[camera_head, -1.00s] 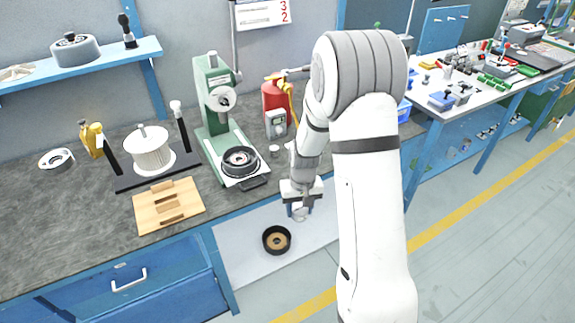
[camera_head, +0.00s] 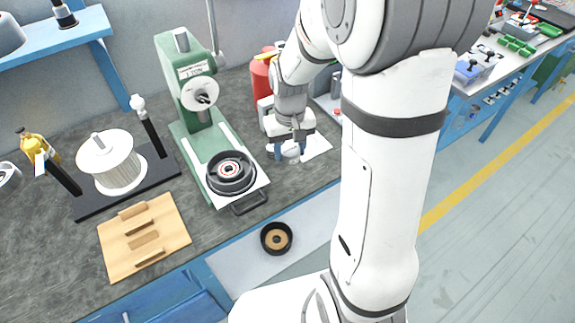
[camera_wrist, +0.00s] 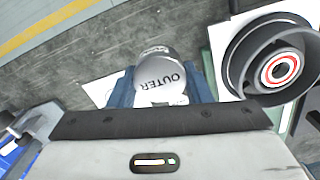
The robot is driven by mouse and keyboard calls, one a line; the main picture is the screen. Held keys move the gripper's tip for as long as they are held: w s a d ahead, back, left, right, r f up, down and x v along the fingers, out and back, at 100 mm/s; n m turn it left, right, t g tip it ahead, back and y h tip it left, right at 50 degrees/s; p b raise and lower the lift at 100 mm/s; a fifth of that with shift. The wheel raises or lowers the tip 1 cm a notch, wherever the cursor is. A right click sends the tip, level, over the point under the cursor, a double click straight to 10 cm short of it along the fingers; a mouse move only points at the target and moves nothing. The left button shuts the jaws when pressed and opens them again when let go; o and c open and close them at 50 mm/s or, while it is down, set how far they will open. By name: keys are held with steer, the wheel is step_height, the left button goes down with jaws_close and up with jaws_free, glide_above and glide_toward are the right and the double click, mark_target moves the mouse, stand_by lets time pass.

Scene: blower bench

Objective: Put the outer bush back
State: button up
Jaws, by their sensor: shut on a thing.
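My gripper (camera_head: 290,152) is shut on the outer bush (camera_wrist: 160,78), a silvery round piece. In the wrist view it lies between the blue fingers, and the word OUTER reads upside down on it. In the head view the bush (camera_head: 290,149) shows small between the fingers, over the bench beside the press. A white sheet or card (camera_head: 316,146) lies on the bench near the gripper; part of it is hidden behind the gripper. I cannot tell the exact height of the bush above the bench.
The green press (camera_head: 187,95) stands left of my gripper, with a black ring-shaped housing (camera_head: 231,182) with a red and white centre on its plate. A red extinguisher (camera_head: 261,78) stands behind. A wooden block tray (camera_head: 116,251) and a spool stand (camera_head: 82,206) are further left.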

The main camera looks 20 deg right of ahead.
mark_target(290, 176)
step_height(290, 176, down, 4)
steer(key=shift+w+r, duration=0.1)
steer(key=shift+f, duration=1.85)
steer(key=shift+f, duration=0.2)
steer(key=o, duration=1.2)
